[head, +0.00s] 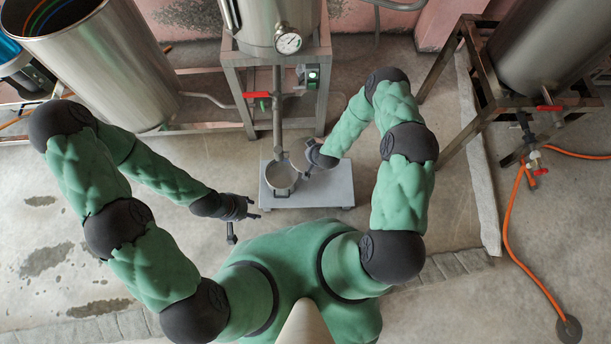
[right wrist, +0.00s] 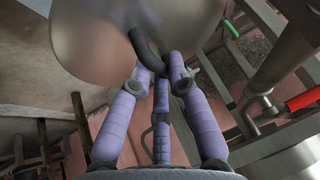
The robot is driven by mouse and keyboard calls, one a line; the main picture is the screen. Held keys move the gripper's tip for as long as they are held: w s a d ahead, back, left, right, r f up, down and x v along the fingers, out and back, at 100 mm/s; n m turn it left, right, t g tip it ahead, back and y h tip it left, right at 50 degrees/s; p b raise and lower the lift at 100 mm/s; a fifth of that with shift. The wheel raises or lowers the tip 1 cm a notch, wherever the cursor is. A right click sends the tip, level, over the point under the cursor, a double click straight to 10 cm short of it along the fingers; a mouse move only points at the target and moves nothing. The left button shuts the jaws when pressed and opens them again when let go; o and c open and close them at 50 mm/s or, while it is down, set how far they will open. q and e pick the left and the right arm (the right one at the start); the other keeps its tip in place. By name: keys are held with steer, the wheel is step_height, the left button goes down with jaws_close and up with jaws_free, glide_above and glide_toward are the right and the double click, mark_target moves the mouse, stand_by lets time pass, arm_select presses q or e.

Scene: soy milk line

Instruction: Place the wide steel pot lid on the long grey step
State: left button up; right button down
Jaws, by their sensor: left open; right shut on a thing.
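The wide steel pot lid (right wrist: 95,45) fills the upper left of the right wrist view, its metal face tilted. My right gripper (right wrist: 160,75) is shut on the lid's dark curved handle (right wrist: 146,50). In the head view my right gripper (head: 313,157) is above the back part of the long grey step (head: 325,192); the lid there is small and hard to make out. A steel pot (head: 281,180) stands open on the left part of the step. My left gripper (head: 250,207) is open and empty, left of the step.
A vertical pipe with a red-handled valve (head: 257,95) comes down from a steel tank (head: 262,20) close above the pot. A metal stand (head: 235,65) is behind. The right part of the step is bare. An orange hose (head: 515,220) lies far right.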

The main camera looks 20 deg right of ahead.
steer(key=s+a+f+m+h, duration=0.1)
steer(key=s+a+f+m, duration=0.15)
steer(key=f, duration=1.25)
steer(key=b, duration=0.6)
glide_above(334, 186)
steer(key=shift+n, duration=0.35)
steer(key=f, duration=0.6)
steer(key=s+f, duration=0.1)
steer(key=f, duration=0.2)
steer(key=shift+a+f, duration=0.25)
steer(key=shift+a, duration=0.05)
steer(key=shift+d+f, duration=0.2)
steer(key=shift+f, duration=0.1)
step_height(334, 186, down, 3)
steer(key=shift+d+f+b, duration=0.1)
steer(key=shift+b, duration=0.85)
steer(key=c, duration=1.2)
jaws_free()
